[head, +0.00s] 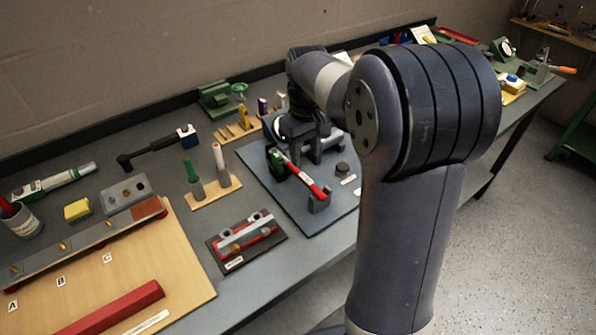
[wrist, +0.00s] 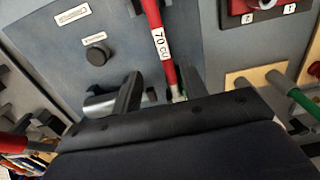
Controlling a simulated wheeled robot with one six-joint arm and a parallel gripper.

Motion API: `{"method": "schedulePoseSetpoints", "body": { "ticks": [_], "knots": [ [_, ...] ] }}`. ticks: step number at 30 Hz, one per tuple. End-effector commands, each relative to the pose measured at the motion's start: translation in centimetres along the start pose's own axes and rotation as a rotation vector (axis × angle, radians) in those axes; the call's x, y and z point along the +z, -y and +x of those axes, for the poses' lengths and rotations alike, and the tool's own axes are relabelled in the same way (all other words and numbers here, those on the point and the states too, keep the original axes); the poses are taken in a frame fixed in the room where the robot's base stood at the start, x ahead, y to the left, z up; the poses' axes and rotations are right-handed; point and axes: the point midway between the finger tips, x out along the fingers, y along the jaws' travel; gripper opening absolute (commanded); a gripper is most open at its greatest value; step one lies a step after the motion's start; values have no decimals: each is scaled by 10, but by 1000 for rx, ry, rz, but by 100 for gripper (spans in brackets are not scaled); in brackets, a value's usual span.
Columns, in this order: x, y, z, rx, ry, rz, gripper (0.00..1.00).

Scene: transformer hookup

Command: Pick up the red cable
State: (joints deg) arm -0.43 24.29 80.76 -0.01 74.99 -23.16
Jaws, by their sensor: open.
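The red cable (head: 308,182) lies slanted over the blue-grey board in the head view, its near end by a small grey holder (head: 320,203). In the wrist view the red cable (wrist: 159,45) carries a white label reading "70 CU". Its lower, metallic end reaches between the two dark fingers of my gripper (wrist: 162,82). The fingers are open, one on each side of the cable, and I cannot tell whether either touches it. In the head view my gripper (head: 290,146) is over the far part of the board, partly hidden by my arm.
The blue-grey board (head: 262,172) carries a dark knob (head: 342,168). A dark plate with a red fixture (head: 245,237) lies in front. A wooden stand with upright cables (head: 213,192) is left of the board. A long red bar (head: 110,310) lies on the wooden board.

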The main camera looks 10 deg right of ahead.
Motion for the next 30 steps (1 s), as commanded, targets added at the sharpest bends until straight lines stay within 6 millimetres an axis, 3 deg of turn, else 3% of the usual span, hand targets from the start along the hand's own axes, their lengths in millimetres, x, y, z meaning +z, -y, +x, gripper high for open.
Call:
{"method": "schedulePoseSetpoints", "body": {
  "ticks": [8, 16, 25, 30],
  "knots": [
    [0, 3, 24, -1, 3, -1, 41],
    [0, 6, 61, -1, 2, 0, 41],
    [0, 6, 65, 0, -1, 1, 40],
    [0, 6, 65, 0, -1, 1, 26]
  ]
}}
